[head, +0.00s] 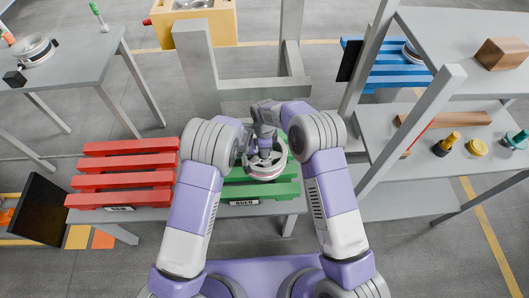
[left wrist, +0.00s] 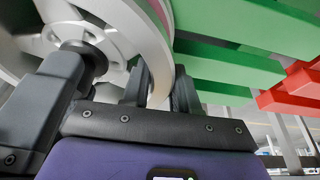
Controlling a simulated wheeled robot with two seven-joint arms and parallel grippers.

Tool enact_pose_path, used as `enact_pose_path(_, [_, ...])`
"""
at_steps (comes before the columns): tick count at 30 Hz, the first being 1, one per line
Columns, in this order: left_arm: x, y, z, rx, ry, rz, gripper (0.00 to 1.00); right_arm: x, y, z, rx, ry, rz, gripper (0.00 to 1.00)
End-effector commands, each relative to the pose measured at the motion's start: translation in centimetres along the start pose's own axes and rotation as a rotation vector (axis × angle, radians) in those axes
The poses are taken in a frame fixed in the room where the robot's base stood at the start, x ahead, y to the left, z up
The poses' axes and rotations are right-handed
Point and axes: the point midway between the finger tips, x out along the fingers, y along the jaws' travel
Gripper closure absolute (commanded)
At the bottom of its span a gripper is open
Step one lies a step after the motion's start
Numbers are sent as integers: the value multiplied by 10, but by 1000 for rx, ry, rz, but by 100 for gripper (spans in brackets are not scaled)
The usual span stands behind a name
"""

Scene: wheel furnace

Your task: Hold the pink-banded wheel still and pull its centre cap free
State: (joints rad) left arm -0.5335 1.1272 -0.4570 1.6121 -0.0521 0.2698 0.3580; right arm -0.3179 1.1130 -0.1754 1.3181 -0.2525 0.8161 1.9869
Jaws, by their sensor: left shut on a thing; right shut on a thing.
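The pink-banded wheel (head: 264,171) lies flat on a green pallet (head: 235,190) in the middle of the head view, partly covered by my arms. My right gripper (head: 265,153) points down at the hub and is shut on the centre cap, which its fingers mostly hide. In the left wrist view, the wheel's pale rim with its pink band (left wrist: 151,30) passes between the dark fingers of my left gripper (left wrist: 160,92), shut on it. The silver hub (left wrist: 75,42) shows at upper left there, with a dark finger against it. Whether the cap is still seated cannot be told.
A red pallet (head: 125,172) lies left of the green one. A grey post (head: 197,65) and frame stand behind. Another wheel (head: 35,52) lies on the left table. The right shelf holds a wooden block (head: 502,53) and several small parts.

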Motion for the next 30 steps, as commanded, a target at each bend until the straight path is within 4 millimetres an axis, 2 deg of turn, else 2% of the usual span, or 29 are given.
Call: enact_pose_path(30, [1,0,2,2,-3,-1,100,-15,-1,1,-1,-2,-4,100])
